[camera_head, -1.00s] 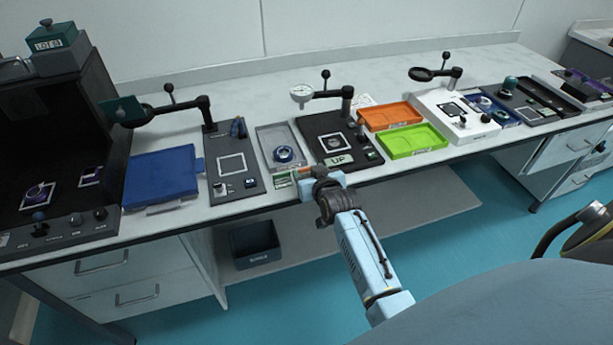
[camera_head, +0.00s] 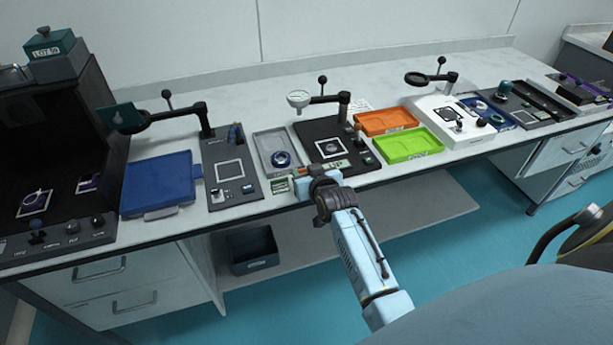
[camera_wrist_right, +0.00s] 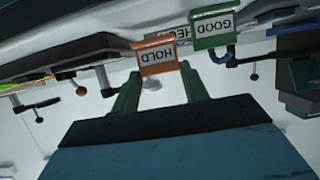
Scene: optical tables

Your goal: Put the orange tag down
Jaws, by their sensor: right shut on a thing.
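My right gripper (camera_head: 312,174) is at the front edge of the bench, between the green tag and the dark plate marked UP. In the right wrist view its two fingers (camera_wrist_right: 158,76) are shut on the orange tag (camera_wrist_right: 157,57), which reads HOLD upside down. In the head view only a small orange strip (camera_head: 305,170) of it shows; the gripper hides the rest. The green tag (camera_wrist_right: 212,30), reading GOOD, is beside it and also shows in the head view (camera_head: 280,186). Whether the orange tag touches the bench is unclear. My left gripper is out of view.
A grey tray (camera_head: 264,147) with a blue ring and a dark plate (camera_head: 310,131) with a dial gauge stand behind. Orange (camera_head: 368,122) and lime (camera_head: 390,150) trays are to the right. A blue tray (camera_head: 135,190) is to the left. Bare bench shows behind the fixtures.

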